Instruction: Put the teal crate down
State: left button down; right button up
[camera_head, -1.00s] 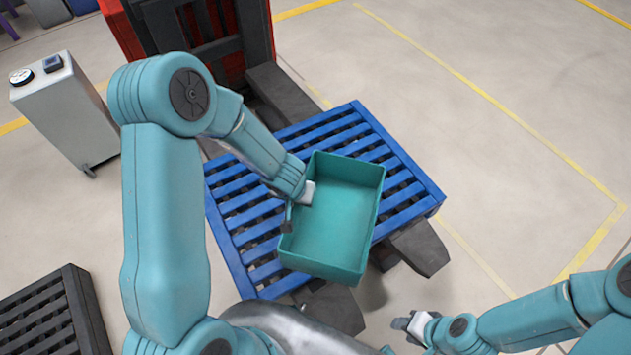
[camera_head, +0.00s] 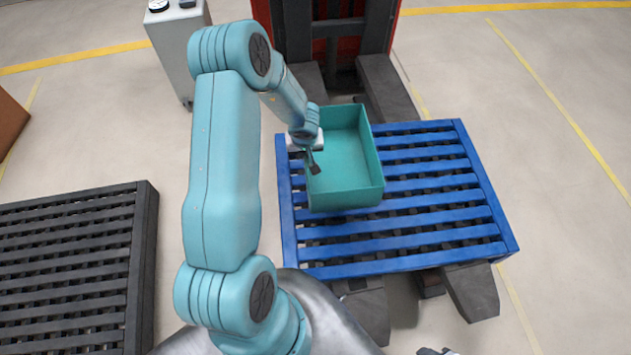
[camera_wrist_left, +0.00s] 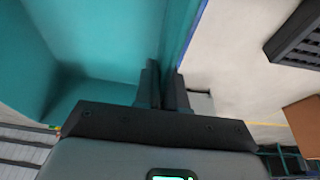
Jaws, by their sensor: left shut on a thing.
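The teal crate (camera_head: 350,187) is an open, empty-looking box over the left back part of the blue pallet (camera_head: 420,265). Whether its base touches the slats cannot be told. My left gripper (camera_head: 313,160) is shut on the crate's left wall. In the left wrist view, the two dark fingers (camera_wrist_left: 165,90) stand either side of the teal wall, with the inside of the crate (camera_wrist_left: 90,45) to the left. Only a dark tip of my right gripper (camera_head: 437,351) shows at the bottom edge; its jaws are hidden.
The blue pallet lies on dark forks (camera_head: 470,292) of a red forklift (camera_head: 335,38) at the back. The pallet's right part is bare. A black pallet (camera_head: 70,265) lies on the floor at left. A grey box with a gauge (camera_head: 178,50) stands at back left.

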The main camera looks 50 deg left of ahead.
pick_arm(q)
jog(key=f+b, duration=0.7)
jog(key=f, duration=0.9)
jog(key=shift+w+f, duration=0.1)
jog(key=shift+w, duration=0.1)
jog(key=shift+r, duration=0.2)
jog(key=c, duration=1.6)
grip_release()
jog(key=shift+f, duration=0.2)
jog(key=o, duration=0.4)
jog(key=shift+s, duration=0.1)
